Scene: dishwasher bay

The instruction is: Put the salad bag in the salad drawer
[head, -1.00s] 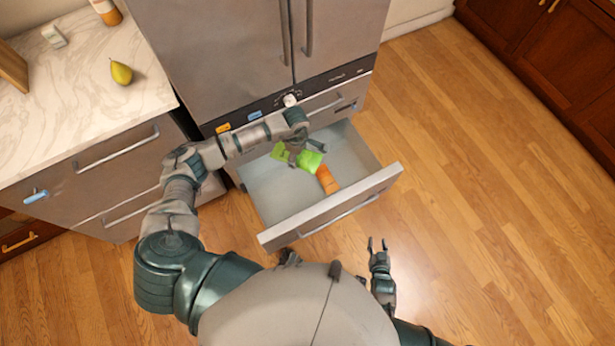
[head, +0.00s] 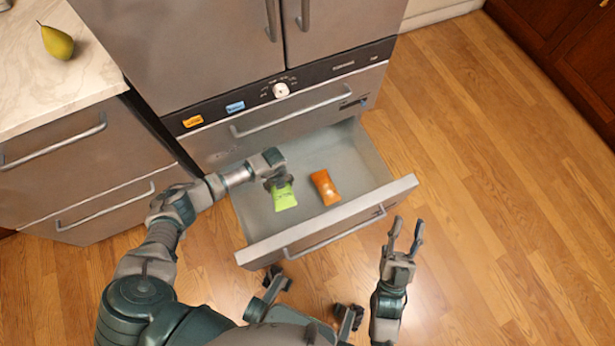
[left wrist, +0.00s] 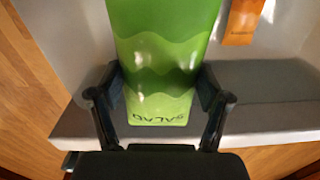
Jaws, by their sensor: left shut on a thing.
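The green salad bag (head: 285,199) is over the left part of an open drawer (head: 262,218) at the bottom of the fridge. My left gripper (head: 279,183) is shut on it. In the left wrist view, the bag (left wrist: 165,60) is between the two fingers of my left gripper (left wrist: 160,105), with its "SALAD" print showing. I cannot tell whether the bag touches the drawer floor. An orange bag (head: 326,187) lies in the drawer to the right of the salad bag. My right gripper (head: 407,228) is open and empty, outside the drawer at its front right.
A closed drawer front with a handle (head: 290,110) is above the open drawer. An orange label (head: 193,121), a blue label (head: 235,107) and a white knob (head: 281,90) are on the fridge panel. A pear (head: 57,42) sits on the counter. The wooden floor at right is clear.

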